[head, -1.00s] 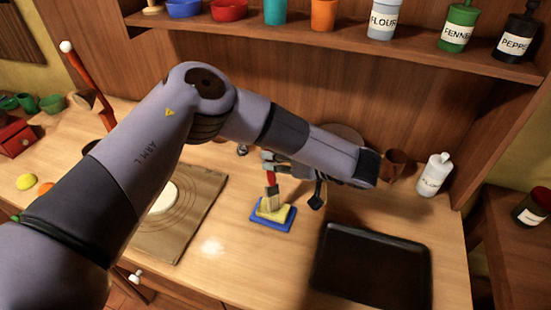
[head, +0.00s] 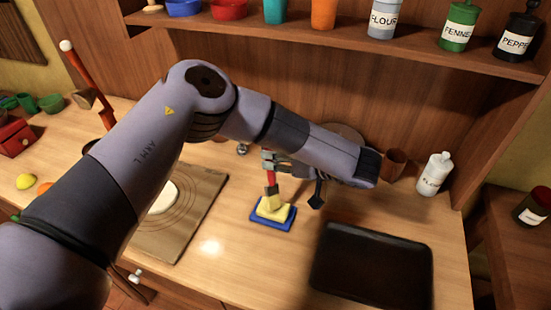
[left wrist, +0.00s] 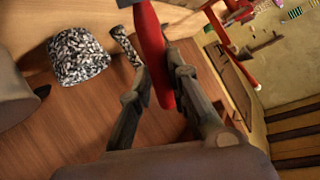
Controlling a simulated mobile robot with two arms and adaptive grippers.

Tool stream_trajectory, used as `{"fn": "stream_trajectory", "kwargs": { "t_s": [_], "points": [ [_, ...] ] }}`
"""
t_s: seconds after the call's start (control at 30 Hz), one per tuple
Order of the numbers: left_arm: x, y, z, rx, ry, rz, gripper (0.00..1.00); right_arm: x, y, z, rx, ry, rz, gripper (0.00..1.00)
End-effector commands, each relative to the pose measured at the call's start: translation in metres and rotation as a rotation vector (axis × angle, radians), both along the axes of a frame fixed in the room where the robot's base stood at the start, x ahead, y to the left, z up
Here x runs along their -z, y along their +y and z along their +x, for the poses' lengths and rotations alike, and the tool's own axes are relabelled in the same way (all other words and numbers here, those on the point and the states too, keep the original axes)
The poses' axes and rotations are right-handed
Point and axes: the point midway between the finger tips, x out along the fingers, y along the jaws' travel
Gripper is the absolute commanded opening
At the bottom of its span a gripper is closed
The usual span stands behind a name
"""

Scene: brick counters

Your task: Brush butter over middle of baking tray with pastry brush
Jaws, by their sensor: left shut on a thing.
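The pastry brush has a red handle (head: 271,177) and points bristles-down. Its yellow bristles (head: 272,202) meet the yellow butter (head: 282,214) on a blue dish (head: 258,223); where one ends and the other begins is hard to tell. My left gripper (head: 268,160) is shut on the brush handle, above the dish. In the left wrist view the red handle (left wrist: 155,50) stands between the two fingers (left wrist: 160,92). The black baking tray (head: 372,266) lies right of the dish, and its visible surface is bare. My right gripper is not in view.
A wooden board (head: 197,219) with pale dough (head: 163,198) lies left of the dish. A white bottle (head: 434,174) and a brown cup (head: 396,165) stand behind the tray. A shelf (head: 330,37) with labelled jars runs above the counter.

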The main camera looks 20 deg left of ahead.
Motion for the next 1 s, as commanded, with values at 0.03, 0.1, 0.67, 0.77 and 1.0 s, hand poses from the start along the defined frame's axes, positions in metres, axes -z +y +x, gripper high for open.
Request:
{"fn": "stream_trajectory", "kwargs": {
  "t_s": [0.03, 0.1, 0.67, 0.77, 1.0],
  "points": [
    [0.002, 0.0, -0.001, 0.001, 0.002, -0.002, 0.0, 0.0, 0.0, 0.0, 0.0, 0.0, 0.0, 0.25],
    [0.002, 0.0, -0.001, 0.001, 0.003, -0.001, 0.0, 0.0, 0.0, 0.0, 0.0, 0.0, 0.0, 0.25],
    [-0.012, 0.0, 0.0, 0.002, 0.001, -0.001, 0.0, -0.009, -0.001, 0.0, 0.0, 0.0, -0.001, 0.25],
    [-0.021, 0.0, 0.0, 0.002, 0.001, -0.001, 0.0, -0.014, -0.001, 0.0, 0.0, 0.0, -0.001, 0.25],
    [-0.041, 0.0, 0.0, 0.001, 0.001, -0.001, 0.0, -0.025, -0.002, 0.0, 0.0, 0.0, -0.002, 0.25]
  ]
}}
